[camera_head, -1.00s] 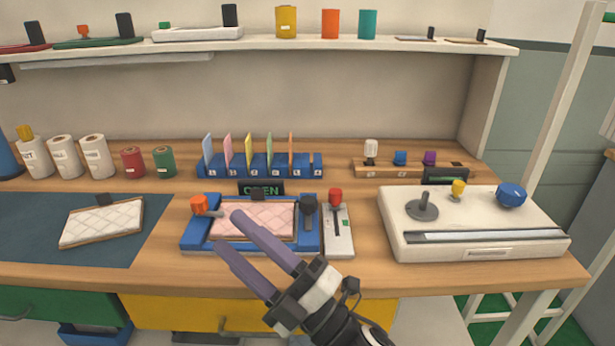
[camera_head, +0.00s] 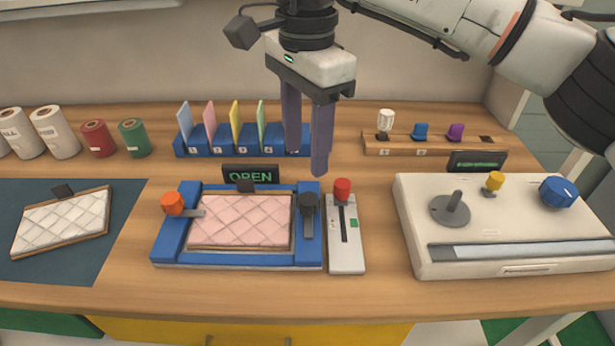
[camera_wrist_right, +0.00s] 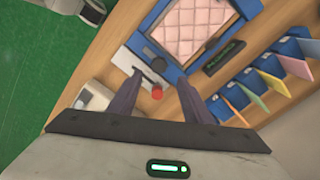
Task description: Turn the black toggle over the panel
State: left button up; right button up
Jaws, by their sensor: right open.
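The pink quilted panel (camera_head: 240,221) lies in a blue frame (camera_head: 170,240) on the bench. The black toggle (camera_head: 308,203) is at the frame's right side, with its dark lever pointing toward the front; its round knob also shows in the right wrist view (camera_wrist_right: 152,51). An orange knob with a grey lever (camera_head: 174,204) is at the frame's left side. My right gripper (camera_head: 306,162) is open and empty, pointing down above and apart from the toggle. In the wrist view the red knob (camera_wrist_right: 157,92) shows between its fingers. My left gripper is out of view.
A white slider box with a red knob (camera_head: 346,240) stands right of the frame. An OPEN sign (camera_head: 250,175) and a blue rack with coloured cards (camera_head: 190,147) are behind. A white console (camera_head: 420,250) is farther right. The bench front is clear.

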aim_at(308, 199)
notch_tip(308, 199, down, 10)
jog(key=shift+d+r+p, duration=0.1)
jog(key=shift+p, duration=0.2)
jog(key=c, duration=1.1)
jog(key=shift+o, duration=0.2)
